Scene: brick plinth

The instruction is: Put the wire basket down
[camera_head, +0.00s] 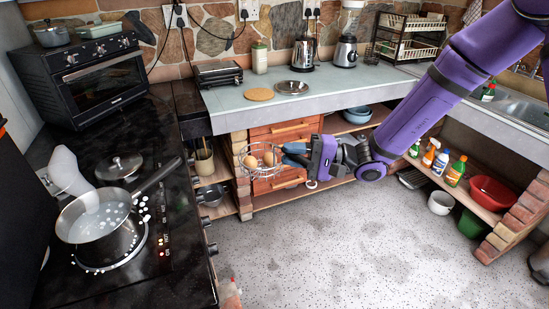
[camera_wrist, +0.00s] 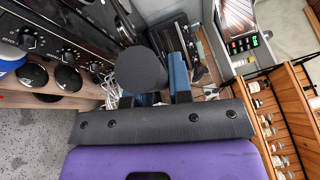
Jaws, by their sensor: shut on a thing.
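The wire basket (camera_head: 262,173) is a small round basket of pale wire with brown eggs (camera_head: 250,161) in it. It hangs in the air in front of the wooden drawers, above the floor. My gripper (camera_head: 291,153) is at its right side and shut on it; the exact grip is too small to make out. In the wrist view a blue finger of my gripper (camera_wrist: 178,78) shows beside a dark round shape that hides much of what lies beyond. Some thin pale wires show left of that shape, but I cannot tell if they are the basket.
The pale countertop (camera_head: 345,88) behind holds a toaster (camera_head: 217,73), a round cork mat (camera_head: 260,94), a metal plate (camera_head: 292,87) and a kettle (camera_head: 304,54). Its front middle is clear. Bottles stand on a low shelf at right.

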